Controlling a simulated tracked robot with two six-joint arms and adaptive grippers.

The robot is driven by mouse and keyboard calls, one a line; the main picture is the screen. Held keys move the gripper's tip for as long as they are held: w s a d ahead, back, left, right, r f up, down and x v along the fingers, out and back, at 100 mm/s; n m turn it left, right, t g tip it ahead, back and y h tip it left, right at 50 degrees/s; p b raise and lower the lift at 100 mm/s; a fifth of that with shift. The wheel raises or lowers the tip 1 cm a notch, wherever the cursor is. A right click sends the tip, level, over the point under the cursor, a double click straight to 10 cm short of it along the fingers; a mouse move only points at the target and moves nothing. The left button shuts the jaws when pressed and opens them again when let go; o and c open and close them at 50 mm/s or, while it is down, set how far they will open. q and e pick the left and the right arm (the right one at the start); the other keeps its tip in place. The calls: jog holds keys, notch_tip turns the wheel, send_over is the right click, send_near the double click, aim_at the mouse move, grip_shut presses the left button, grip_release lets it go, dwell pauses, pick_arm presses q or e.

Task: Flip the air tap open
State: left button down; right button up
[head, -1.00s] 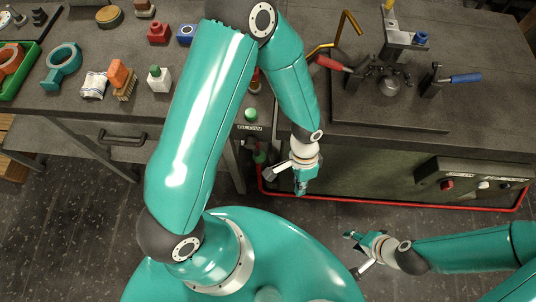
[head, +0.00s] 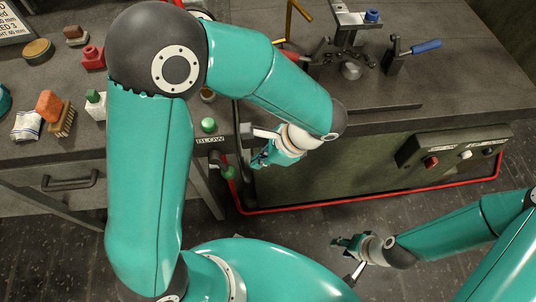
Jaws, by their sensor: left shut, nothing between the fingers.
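The air tap (head: 228,172) is on the front of the bench, below the BLOW label (head: 210,139). It has a green handle and sits by the red pipe; the angle of its handle is hard to make out. My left gripper (head: 259,161) is shut and empty, just to the right of the tap, with a small gap showing in the picture. My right gripper (head: 338,241) hangs low over the floor, far from the tap; its fingers are too small to tell open from shut.
A green button (head: 208,125) sits at the bench edge above the tap. A red pipe (head: 335,197) runs along the cabinet's foot. A control box (head: 450,152) juts out at right. A fixture with a blue-handled clamp (head: 426,46) stands on the bench.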

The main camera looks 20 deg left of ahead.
aim_at(231, 170)
pick_arm(q)
jog(key=shift+s+a+f+b, duration=0.15)
jog(key=shift+s+a+f, duration=0.2)
jog(key=shift+a+f, duration=0.5)
jog(key=shift+s+a+f+b, duration=0.15)
jog(key=shift+s+a+f, duration=0.15)
jog(key=shift+a+f, duration=0.5)
jog(key=shift+s+a+f+b, duration=0.15)
jog(key=shift+s+a+f, duration=0.3)
jog(key=shift+a, duration=0.7)
jog(key=shift+w, duration=0.1)
jog(key=shift+f, duration=0.1)
